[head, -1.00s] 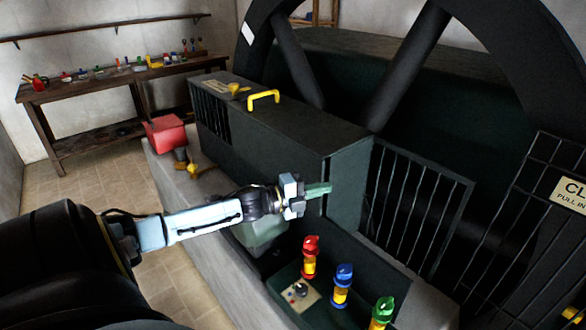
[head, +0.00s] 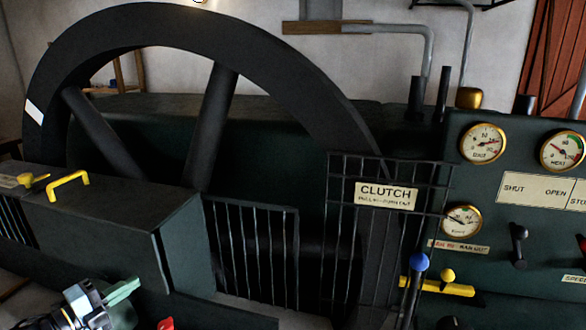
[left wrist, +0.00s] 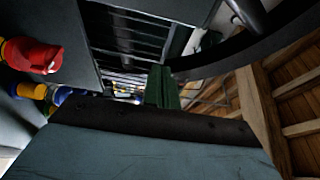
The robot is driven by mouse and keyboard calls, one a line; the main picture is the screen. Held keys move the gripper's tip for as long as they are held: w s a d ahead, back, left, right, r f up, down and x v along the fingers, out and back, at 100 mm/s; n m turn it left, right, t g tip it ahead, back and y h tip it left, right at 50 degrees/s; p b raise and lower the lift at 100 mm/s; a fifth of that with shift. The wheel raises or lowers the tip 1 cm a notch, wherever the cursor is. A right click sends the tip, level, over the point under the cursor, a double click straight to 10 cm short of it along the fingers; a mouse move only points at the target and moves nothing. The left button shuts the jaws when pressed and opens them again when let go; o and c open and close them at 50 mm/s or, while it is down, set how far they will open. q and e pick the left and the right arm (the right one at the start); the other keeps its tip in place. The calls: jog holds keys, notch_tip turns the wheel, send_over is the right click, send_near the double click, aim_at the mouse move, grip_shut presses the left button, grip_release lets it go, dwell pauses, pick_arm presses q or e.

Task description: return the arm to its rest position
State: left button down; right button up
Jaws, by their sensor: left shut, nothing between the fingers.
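My left gripper (head: 124,288) is at the lower left of the head view, in front of the dark green housing with the yellow handle. Its green fingers are shut with nothing between them, and they point up and to the right. In the left wrist view its green fingers (left wrist: 162,87) show closed together near the middle. Only the hand end of my left arm shows in the head view. My right gripper is in neither view.
The housing (head: 95,222) and a barred guard (head: 250,255) stand close beyond the hand. A large flywheel (head: 210,30) rises behind. A gauge panel (head: 500,210) and a blue-knobbed lever (head: 419,263) are right. A red-capped oiler (left wrist: 30,55) shows at left in the wrist view.

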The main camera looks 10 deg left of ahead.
pick_arm(q)
jog(key=s+d+f+n+g+y, duration=0.5)
jog(key=s+d+f+n+y, duration=0.25)
jog(key=d+f+n, duration=0.5)
jog(key=s+d+n+g, duration=0.8)
jog(key=s+d, duration=0.4)
jog(key=s, duration=0.3)
notch_tip(320, 180, down, 28)
jog(key=s+g+b, duration=0.1)
jog(key=s+b, duration=0.1)
jog(key=b, duration=0.2)
jog(key=s+a+f+g+b, duration=0.1)
jog(key=s+a+f+b, duration=0.2)
jog(key=s+f, duration=1.3)
jog(key=shift+s+f+m+g+h, duration=0.15)
jog(key=shift+f+m+g+h, duration=0.2)
jog(key=shift+f, duration=0.5)
